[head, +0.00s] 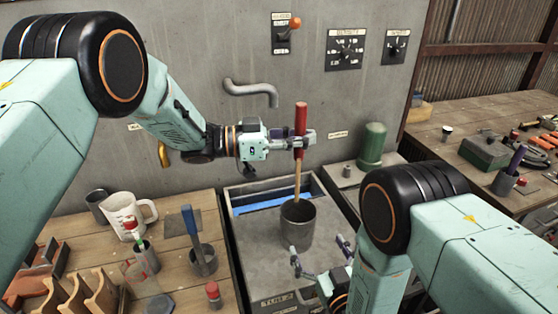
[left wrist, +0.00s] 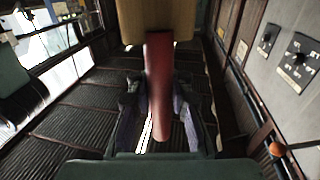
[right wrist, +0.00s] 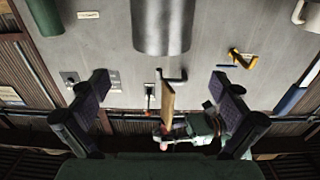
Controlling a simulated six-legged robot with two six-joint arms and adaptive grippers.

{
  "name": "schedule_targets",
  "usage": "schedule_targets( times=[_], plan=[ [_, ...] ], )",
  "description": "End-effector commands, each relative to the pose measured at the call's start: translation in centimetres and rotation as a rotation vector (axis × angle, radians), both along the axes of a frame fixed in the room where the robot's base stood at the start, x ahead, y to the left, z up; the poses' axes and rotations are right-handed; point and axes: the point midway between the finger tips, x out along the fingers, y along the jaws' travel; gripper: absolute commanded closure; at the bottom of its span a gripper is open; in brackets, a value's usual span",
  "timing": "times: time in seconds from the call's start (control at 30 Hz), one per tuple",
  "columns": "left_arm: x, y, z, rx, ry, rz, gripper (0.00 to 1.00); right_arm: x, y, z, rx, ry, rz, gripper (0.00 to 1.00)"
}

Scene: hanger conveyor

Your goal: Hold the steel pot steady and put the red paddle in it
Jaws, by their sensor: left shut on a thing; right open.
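The red paddle, with a red handle (head: 301,118) and a wooden shaft (head: 297,180), hangs nearly upright in my left gripper (head: 302,141), which is shut on the handle. The handle also shows between the fingers in the left wrist view (left wrist: 158,90). The steel pot (head: 298,226) stands upright below. In the head view the paddle's lower end overlaps the pot's mouth; in the right wrist view a small gap shows between the paddle's wooden end (right wrist: 167,97) and the pot (right wrist: 162,28). My right gripper (head: 322,262) is open and empty in front of the pot, apart from it.
The pot stands on a grey tub top (head: 262,255) with a blue strip (head: 270,203) behind. At left, a wooden bench holds a white mug (head: 122,212) and a dark cup with a blue-handled tool (head: 202,260). A green cylinder (head: 371,145) stands right. A pipe (head: 250,89) juts from the wall.

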Motion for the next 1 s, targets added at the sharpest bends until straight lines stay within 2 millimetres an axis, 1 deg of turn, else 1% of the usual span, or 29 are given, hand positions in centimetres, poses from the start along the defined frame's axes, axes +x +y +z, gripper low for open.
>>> schedule_targets(
  times=[0.03,0.1,0.23,0.37,0.47,0.57,0.8,1.0],
  plan=[
    [0.6,-0.5,0.6,-0.001,-0.005,-0.017,1.0,0.0,0.0,0.0,0.0,0.0,0.001,0.0],
    [1.2,-0.9,1.2,-0.001,-0.004,-0.033,1.0,0.0,0.0,0.0,0.0,0.0,0.001,0.0],
    [2.1,-1.0,2.0,-0.002,-0.001,-0.043,1.0,0.0,0.0,0.0,0.0,0.0,0.001,0.0],
    [2.4,-1.0,1.9,-0.003,0.003,-0.044,1.0,0.2,0.1,0.0,0.0,0.0,0.001,0.0],
    [2.5,-0.9,1.7,-0.003,0.002,-0.039,1.0,0.9,0.4,0.1,0.001,-0.004,0.001,0.0],
    [2.5,-0.9,1.8,-0.003,0.001,-0.039,1.0,2.2,0.9,0.1,0.001,-0.004,0.001,0.0],
    [2.5,-0.9,1.8,-0.003,0.001,-0.038,1.0,6.0,2.4,0.1,0.001,-0.004,0.001,0.0],
    [2.5,-0.9,1.8,-0.003,0.001,-0.038,1.0,8.8,3.5,0.0,0.001,-0.002,0.0,0.0]
  ],
)
